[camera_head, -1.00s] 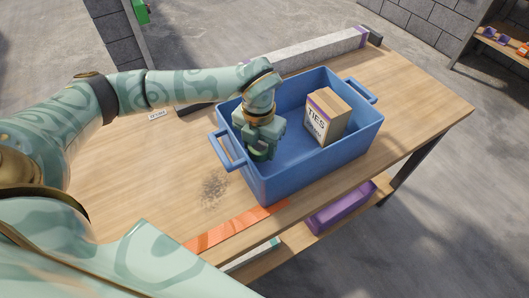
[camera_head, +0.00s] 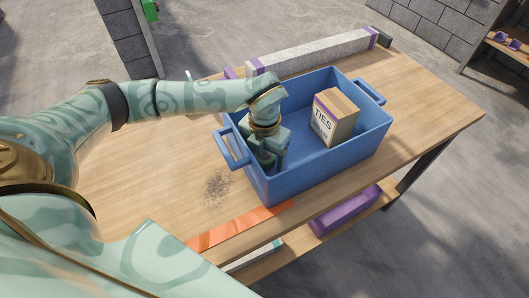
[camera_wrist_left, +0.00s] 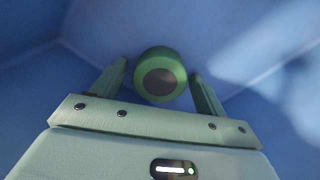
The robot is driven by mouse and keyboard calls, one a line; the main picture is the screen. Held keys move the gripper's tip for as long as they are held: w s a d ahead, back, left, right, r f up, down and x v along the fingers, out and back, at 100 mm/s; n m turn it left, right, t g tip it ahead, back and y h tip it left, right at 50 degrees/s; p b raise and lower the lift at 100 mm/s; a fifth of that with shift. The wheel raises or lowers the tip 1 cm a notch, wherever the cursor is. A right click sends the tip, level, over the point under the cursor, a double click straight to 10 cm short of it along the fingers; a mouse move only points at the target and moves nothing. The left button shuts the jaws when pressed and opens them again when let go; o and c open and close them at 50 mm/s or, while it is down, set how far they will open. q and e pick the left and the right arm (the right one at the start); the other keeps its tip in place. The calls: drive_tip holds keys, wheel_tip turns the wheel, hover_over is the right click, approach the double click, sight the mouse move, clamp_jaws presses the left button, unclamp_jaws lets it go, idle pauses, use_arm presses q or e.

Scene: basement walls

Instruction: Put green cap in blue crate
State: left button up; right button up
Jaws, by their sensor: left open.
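The blue crate (camera_head: 326,166) stands on the wooden table in the head view. My left gripper (camera_head: 270,162) points down inside the crate's left end. The left wrist view shows the gripper (camera_wrist_left: 160,72) open, with its two fingers apart. The green cap (camera_wrist_left: 161,75), round with a dark centre, lies between the fingertips, with a gap on either side. Blue crate walls surround it; I cannot tell whether it touches the crate floor. In the head view the gripper mostly hides the cap. My right gripper is not in view.
A cardboard box marked TIES (camera_head: 333,117) stands in the crate's right part. A long grey block with purple ends (camera_head: 312,54) lies behind the crate. Orange tape (camera_head: 238,227) marks the table's front edge. A purple bin (camera_head: 345,210) sits on the lower shelf. The table's right end is clear.

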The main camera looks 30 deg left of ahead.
sight(265, 154)
use_arm(q)
wheel_tip(265, 154, up, 12)
drive_tip(key=p, duration=0.3)
drive_tip(key=shift+p, duration=0.35)
